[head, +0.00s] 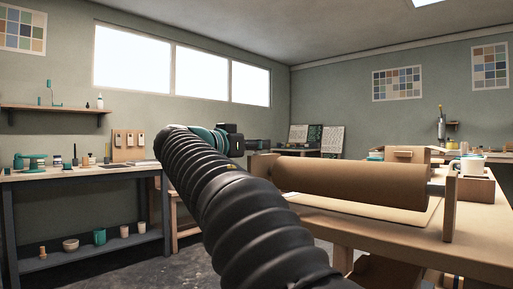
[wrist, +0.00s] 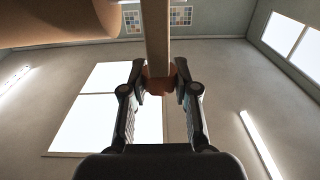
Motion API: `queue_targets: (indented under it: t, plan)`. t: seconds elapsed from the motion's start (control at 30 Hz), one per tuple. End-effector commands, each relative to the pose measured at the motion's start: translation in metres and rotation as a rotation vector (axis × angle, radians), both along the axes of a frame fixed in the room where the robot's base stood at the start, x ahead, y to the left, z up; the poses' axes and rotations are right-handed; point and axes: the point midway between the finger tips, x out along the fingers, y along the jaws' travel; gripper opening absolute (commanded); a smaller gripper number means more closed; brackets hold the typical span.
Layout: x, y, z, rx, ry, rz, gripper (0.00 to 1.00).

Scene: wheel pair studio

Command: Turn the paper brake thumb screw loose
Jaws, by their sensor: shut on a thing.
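The paper brake thumb screw (wrist: 160,79) is a small orange-brown knob at the lower end of a pale wooden post in the wrist view. My gripper (wrist: 160,77) has one dark finger on each side of it and is shut on it. In the head view the screw and fingertips are hidden behind my arm and wrist. The brown paper roll (head: 350,184) lies across its wooden stand; part of it also shows at the upper left of the wrist view (wrist: 55,20).
The roll's right end post (head: 450,205) stands on the workbench (head: 390,238). Another bench (head: 100,171) at the left holds small pots and tools. Cups stand on its lower shelf (head: 95,249). Open floor shows between the benches.

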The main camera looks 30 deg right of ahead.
Motion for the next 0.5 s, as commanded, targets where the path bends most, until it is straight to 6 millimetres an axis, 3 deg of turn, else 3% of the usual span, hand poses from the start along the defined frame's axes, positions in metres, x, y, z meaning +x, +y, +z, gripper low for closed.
queue_targets:
  t: [0.03, 0.07, 0.17, 0.5]
  plan:
    - [0.0001, -0.0001, -0.0001, 0.0, 0.0, 0.0, 0.0]
    - [0.0001, -0.0001, -0.0001, 0.0, 0.0, 0.0, 0.32]
    - [0.0002, 0.0002, -0.0001, 0.001, 0.0, 0.0, 0.55]
    - [-0.0002, 0.0027, 0.0001, 0.0, 0.0, 0.001, 0.55]
